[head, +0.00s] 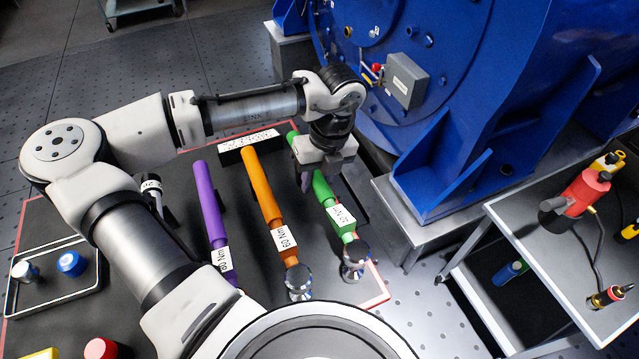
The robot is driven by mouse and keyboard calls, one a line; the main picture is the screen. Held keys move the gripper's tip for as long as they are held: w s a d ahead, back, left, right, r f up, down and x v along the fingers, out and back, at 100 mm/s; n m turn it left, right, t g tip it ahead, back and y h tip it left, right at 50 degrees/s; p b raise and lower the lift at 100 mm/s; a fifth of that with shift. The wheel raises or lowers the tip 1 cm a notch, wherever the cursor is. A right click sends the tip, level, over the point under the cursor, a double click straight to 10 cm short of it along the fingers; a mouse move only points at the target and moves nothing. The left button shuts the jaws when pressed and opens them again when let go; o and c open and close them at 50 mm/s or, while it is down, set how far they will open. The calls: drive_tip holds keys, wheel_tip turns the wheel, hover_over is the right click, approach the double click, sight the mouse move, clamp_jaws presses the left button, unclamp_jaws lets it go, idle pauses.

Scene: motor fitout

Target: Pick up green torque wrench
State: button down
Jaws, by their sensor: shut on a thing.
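The green torque wrench (325,192) lies lengthwise at the right side of the dark mat, with a white label and a round silver head at its near end. My gripper (305,180) is over the upper part of its handle and shut on it. The gripper body hides part of the handle, and the green far end shows just beyond it. I cannot tell whether the wrench is clear of the mat.
An orange wrench (262,190) and a purple wrench (209,205) lie to the left. A blue motor housing (480,90) stands behind and right. A side table (545,225) with a red tool (585,190) is at the right. A tray (50,300) sits at the left.

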wheel_tip(320, 180, up, 20)
drive_tip(key=shift+f+b, duration=0.2)
drive_tip(key=shift+b, duration=0.1)
idle(0.8)
drive_tip(key=c, duration=1.6)
unclamp_jaws()
drive_tip(key=shift+c, duration=0.2)
clamp_jaws()
